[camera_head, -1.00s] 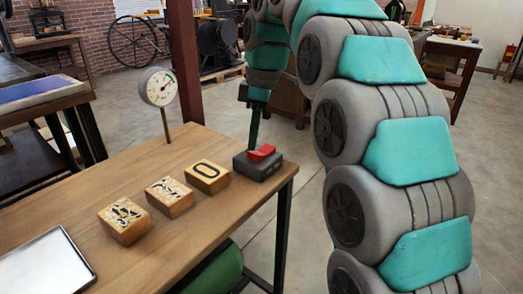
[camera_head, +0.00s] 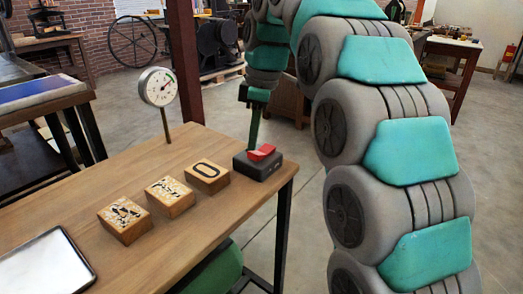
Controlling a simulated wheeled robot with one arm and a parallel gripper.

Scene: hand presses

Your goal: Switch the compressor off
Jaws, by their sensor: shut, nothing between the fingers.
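The switch is a dark box (camera_head: 258,168) with a red rocker (camera_head: 262,152) on top, at the right corner of the wooden table. The rocker looks tilted; its exact position is too small to tell. My gripper (camera_head: 252,146) points down, shut and empty, with its tip at the rocker's far left side. I cannot tell whether it touches. A green rounded body (camera_head: 215,272), perhaps the compressor's tank, shows partly under the table. A round white dial gauge (camera_head: 158,87) stands on a thin stem at the table's back edge.
Several wooden blocks with dark markings (camera_head: 125,219) stand in a row on the table (camera_head: 190,230). A pale tray (camera_head: 42,268) lies at the front left. A dark red post (camera_head: 184,60) rises behind the table. My arm fills the right side.

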